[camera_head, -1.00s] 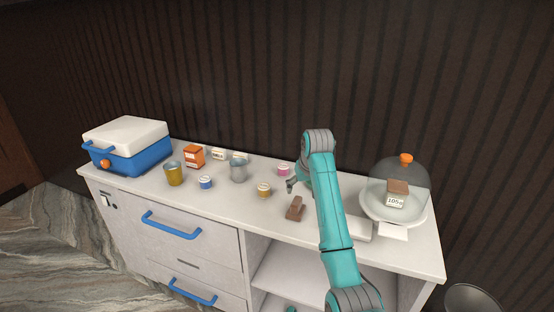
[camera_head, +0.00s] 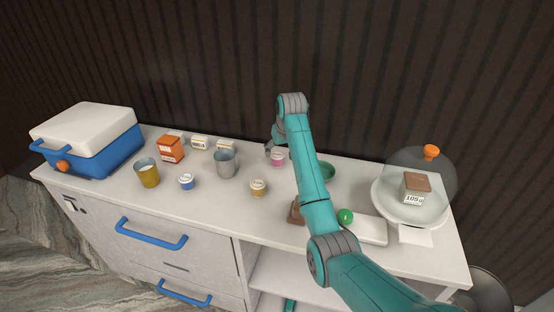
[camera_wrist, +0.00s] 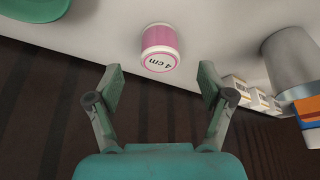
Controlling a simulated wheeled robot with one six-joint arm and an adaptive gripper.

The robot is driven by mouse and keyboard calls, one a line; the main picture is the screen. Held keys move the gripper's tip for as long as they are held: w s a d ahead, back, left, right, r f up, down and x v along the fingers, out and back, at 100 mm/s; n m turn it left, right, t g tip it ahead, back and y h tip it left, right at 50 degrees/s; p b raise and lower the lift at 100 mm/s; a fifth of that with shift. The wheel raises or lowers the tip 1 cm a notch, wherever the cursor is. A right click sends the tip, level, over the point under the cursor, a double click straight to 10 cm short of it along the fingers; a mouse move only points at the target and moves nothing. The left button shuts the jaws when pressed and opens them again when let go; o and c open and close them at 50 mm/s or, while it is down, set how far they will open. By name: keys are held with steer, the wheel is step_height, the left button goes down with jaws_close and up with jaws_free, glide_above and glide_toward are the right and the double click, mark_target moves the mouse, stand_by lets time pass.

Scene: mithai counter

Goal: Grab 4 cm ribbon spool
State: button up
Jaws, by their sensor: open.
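The pink and white 4 cm ribbon spool (camera_head: 278,158) stands upright on the counter near its back. In the wrist view the spool (camera_wrist: 159,48) shows its "4 cm" label, ahead of my gripper and roughly midway between the fingers. My gripper (camera_wrist: 160,85) is open and empty, with the spool just beyond its fingertips and apart from them. In the head view my gripper (camera_head: 271,147) is beside the spool at its upper left, partly hidden by my arm.
A blue spool (camera_head: 187,181) and a tan spool (camera_head: 258,187) stand nearer the front. A metal cup (camera_head: 226,163) is left of the pink spool, and a green bowl (camera_head: 327,170) is to the right. Small boxes (camera_head: 200,142) stand behind. A glass-domed stand (camera_head: 384,201) is far right.

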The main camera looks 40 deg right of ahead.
mark_target(278, 155)
steer(key=shift+x, duration=2.85)
steer(key=shift+w, duration=0.15)
steer(key=shift+c, duration=0.2)
steer(key=c, duration=1.2)
